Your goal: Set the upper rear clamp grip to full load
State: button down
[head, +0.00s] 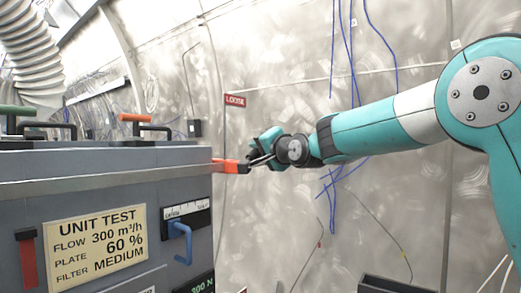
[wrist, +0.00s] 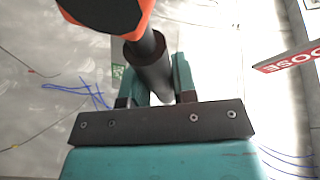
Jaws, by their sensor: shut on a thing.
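The clamp grip (head: 231,166) is an orange-red bar with a dark end, sticking out sideways from the upper right edge of the grey cabinet. In the wrist view the clamp grip (wrist: 150,62) shows as a black round shaft below an orange-and-black part. My gripper (head: 257,161) comes from the right and is shut on the dark end of the grip. In the wrist view the fingers of my gripper (wrist: 157,80) stand on either side of the shaft. A red "LOOSE" sign (head: 235,101) is on the wall above the grip; it also shows in the wrist view (wrist: 290,60).
The grey cabinet (head: 110,185) fills the left. Its front has a "UNIT TEST" plate (head: 97,240), a blue lever (head: 186,243) under a scale and a partly cut-off "300 N" display (head: 201,285). Blue cables (head: 352,60) hang along the wall behind my arm.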

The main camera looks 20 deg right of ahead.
jog(key=shift+w+d+f+m+g+p, duration=0.15)
jog(key=shift+f+m+g+p, duration=0.2)
jog(key=shift+f+m, duration=0.45)
jog(key=shift+w+d+f+m+g+p, duration=0.15)
jog(key=shift+f+m+g+p, duration=0.2)
jog(key=shift+f+m, duration=0.45)
jog(key=shift+d+f+m+g+p, duration=0.15)
jog(key=shift+f+m+g+p, duration=0.3)
jog(key=shift+m, duration=0.55)
jog(key=shift+f, duration=0.2)
jog(key=c, duration=0.9)
grip_release()
jog(key=b+v, duration=0.3)
jog(key=v, duration=1.4)
jog(key=shift+d+b, duration=0.15)
jog(key=shift+b, duration=0.2)
jog(key=shift+s, duration=0.15)
